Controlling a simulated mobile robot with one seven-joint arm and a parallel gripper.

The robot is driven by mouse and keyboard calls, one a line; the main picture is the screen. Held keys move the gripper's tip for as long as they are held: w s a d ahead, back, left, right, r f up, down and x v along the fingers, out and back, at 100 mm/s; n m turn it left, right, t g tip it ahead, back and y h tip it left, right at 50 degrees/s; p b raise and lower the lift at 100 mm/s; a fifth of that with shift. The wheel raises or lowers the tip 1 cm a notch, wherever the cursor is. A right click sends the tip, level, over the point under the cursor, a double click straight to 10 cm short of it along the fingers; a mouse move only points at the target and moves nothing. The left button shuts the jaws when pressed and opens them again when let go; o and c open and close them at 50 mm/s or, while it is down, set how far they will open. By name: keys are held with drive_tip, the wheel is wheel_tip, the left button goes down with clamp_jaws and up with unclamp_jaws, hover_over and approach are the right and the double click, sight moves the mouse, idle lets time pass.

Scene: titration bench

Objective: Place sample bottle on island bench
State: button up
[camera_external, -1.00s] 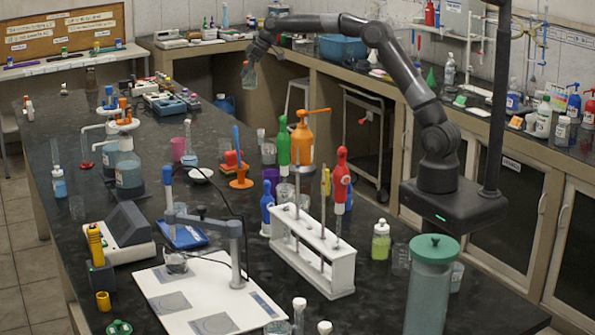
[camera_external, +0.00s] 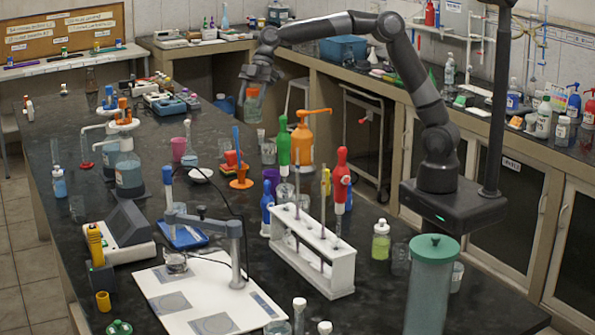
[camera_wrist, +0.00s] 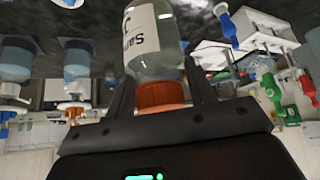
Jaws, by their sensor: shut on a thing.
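The sample bottle (camera_external: 253,106) is clear glass with an orange cap. It hangs from my gripper (camera_external: 257,80) near the far right edge of the island bench (camera_external: 385,300), apart from the dark bench top as far as I can see. In the wrist view, the bottle (camera_wrist: 155,45) appears upside down, with a white label partly reading "Sa". My gripper (camera_wrist: 160,88) is shut around it at the orange cap (camera_wrist: 160,97). The exact height of the bottle above the bench cannot be told.
A white pipette rack (camera_external: 318,255) stands in front. Electronic devices (camera_external: 168,103) lie to the left.

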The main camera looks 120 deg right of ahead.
drive_tip(key=s+a+n+g+y, duration=0.1)
drive_tip(key=s+a+n+g, duration=0.2)
drive_tip(key=a, duration=0.9)
drive_tip(key=s+a+n+y, duration=0.1)
drive_tip(key=s+a+n, duration=0.3)
drive_tip(key=a, duration=0.8)
drive_tip(key=s+a+n+g+y, duration=0.1)
drive_tip(key=s+a+n+g, duration=0.2)
drive_tip(key=a, duration=1)
wheel_tip(320, 180, down, 11)
drive_tip(key=n, duration=0.1)
drive_tip(key=shift+t, duration=0.3)
drive_tip(key=shift+w+a+r+x, duration=0.15)
drive_tip(key=shift+a+r+x, duration=0.25)
drive_tip(key=shift+x, duration=2.25)
drive_tip(key=shift+w+a+r+x, duration=0.2)
drive_tip(key=shift+a+x, duration=0.4)
drive_tip(key=shift+x, duration=2.1)
drive_tip(key=shift+w+a+r+x, duration=0.1)
drive_tip(key=shift+a+r+x, duration=0.35)
drive_tip(key=shift+x, duration=2.2)
drive_tip(key=shift+f, duration=0.2)
drive_tip(key=o, duration=1.1)
